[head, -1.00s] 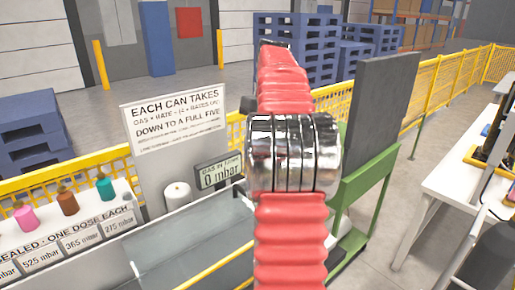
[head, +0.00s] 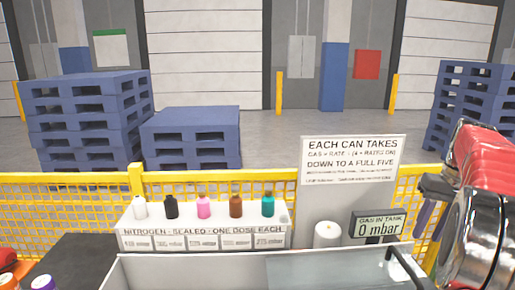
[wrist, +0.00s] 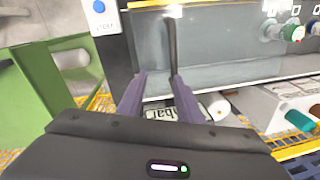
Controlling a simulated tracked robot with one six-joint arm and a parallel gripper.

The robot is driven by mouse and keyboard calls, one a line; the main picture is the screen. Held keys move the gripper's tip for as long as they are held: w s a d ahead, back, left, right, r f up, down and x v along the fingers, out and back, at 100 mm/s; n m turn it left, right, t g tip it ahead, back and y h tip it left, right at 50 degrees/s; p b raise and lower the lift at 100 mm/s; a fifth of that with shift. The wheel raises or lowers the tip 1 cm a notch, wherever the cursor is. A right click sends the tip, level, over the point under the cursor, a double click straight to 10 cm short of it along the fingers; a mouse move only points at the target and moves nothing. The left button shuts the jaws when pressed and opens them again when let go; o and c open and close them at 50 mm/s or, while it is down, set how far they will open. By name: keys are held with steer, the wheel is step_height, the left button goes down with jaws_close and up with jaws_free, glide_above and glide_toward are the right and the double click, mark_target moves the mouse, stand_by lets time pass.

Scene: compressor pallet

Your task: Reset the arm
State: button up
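My red-sleeved arm with its chrome joint stands at the right edge of the head view. My gripper (head: 428,220) shows there only partly, its dark purple fingers pointing down beside the arm, near the gas display (head: 379,226) reading 0 mbar. In the wrist view my gripper (wrist: 160,76) has its two fingers apart with nothing held between them. A dark upright bar shows beyond the gap. The display also shows in the wrist view (wrist: 172,114), upside down and partly hidden behind the fingers.
A white rack (head: 200,240) holds several coloured bottles left of a sign board (head: 352,160). A pale open-topped tank (head: 180,272) lies in front. A white cylinder (head: 327,235) stands by the display. A yellow fence (head: 70,190) runs behind, with blue pallets (head: 190,137) beyond.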

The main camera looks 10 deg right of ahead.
steer(key=s+a+f+n+t, duration=0.1)
steer(key=s+a, duration=0.2)
steer(key=a, duration=1.1)
steer(key=s+a+f+n+t, duration=0.2)
steer(key=s+a, duration=0.1)
steer(key=a, duration=1.1)
steer(key=s+a+f+n+t+h, duration=0.1)
steer(key=s+a, duration=0.3)
steer(key=a, duration=0.9)
steer(key=shift+a+f+n+t, duration=0.4)
steer(key=shift+f+n, duration=0.2)
steer(key=shift+s, duration=0.1)
